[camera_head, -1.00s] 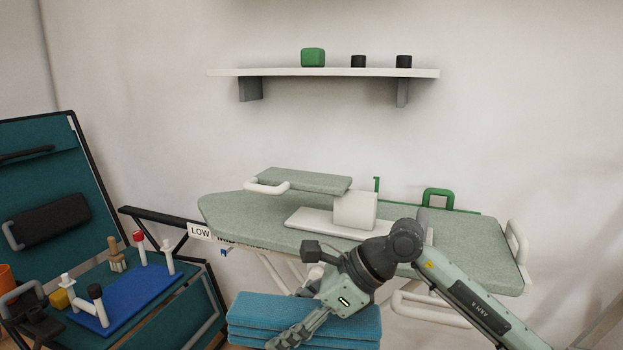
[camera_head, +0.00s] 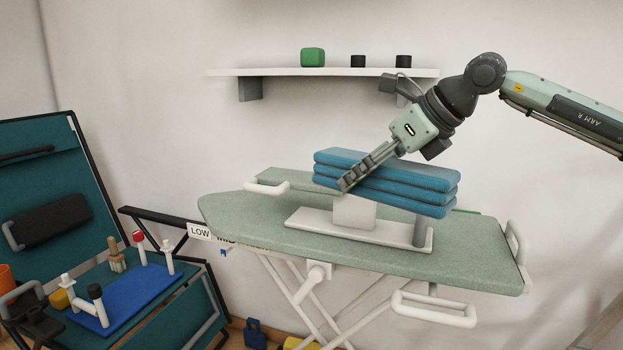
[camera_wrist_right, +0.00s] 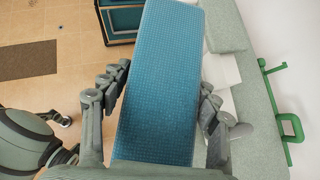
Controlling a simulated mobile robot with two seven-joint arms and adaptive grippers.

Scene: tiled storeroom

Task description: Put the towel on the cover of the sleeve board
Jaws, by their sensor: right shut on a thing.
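The towel (camera_head: 425,190) is a blue folded stack. My right gripper (camera_head: 346,184) is shut on it from above, and it fills the space between the fingers in the right wrist view (camera_wrist_right: 160,80). The towel is over the sleeve board, whose grey-green cover (camera_head: 283,186) shows only at its left end; the rest is hidden behind the towel. I cannot tell whether the towel touches the cover. The cover also shows beside the towel in the right wrist view (camera_wrist_right: 226,30).
The sleeve board's white base (camera_head: 300,217) stands on the ironing board (camera_head: 480,258). A wall shelf (camera_head: 300,72) with a green block and two dark cups is above. An open teal case (camera_head: 150,325) with a blue tray (camera_head: 125,298) is at left.

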